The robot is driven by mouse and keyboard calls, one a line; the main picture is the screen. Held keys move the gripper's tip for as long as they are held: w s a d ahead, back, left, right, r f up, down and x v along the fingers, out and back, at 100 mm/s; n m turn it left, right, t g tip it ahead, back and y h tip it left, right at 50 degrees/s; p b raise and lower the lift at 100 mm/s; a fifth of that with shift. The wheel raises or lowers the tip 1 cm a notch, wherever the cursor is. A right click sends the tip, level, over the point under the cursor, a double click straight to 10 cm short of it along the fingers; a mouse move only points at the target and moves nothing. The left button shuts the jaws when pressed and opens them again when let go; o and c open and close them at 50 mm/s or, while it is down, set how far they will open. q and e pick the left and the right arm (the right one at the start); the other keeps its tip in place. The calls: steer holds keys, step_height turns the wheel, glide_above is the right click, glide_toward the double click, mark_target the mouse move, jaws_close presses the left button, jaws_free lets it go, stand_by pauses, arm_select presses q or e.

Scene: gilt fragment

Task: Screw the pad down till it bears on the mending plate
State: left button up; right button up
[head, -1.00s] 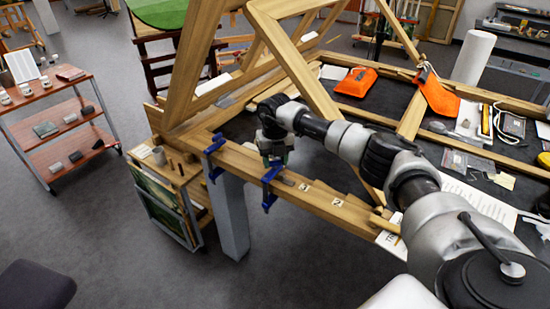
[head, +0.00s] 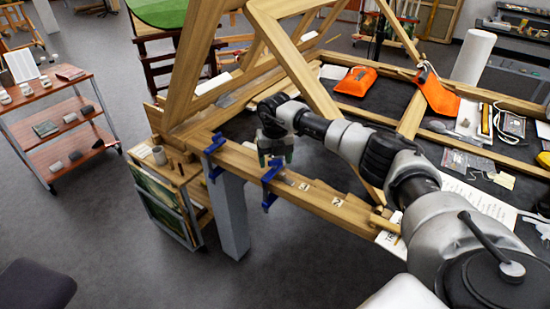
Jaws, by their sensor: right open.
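Two blue clamps grip the front wooden beam (head: 320,198): one clamp (head: 214,155) near its left end, the other clamp (head: 270,183) a little to the right. My right gripper (head: 276,162) is open, pointing down at the top of the right-hand clamp. Its fingers stand close over the clamp's upper end; I cannot tell whether they touch it. The pad and the mending plate are too small to make out for certain; a small grey piece (head: 287,180) lies on the beam just right of that clamp. My left gripper is not in view.
Slanting timbers (head: 290,62) rise close behind the gripper. Orange bags (head: 356,81) and small tools lie on the dark bench top to the right. A low cart (head: 168,172) stands under the beam's left end. A shelved trolley (head: 62,118) stands at far left, with open floor between.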

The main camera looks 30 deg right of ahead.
mark_target(275, 160)
step_height(275, 160, up, 11)
steer(key=b, duration=0.2)
steer(key=shift+f, duration=0.1)
stand_by(0.5)
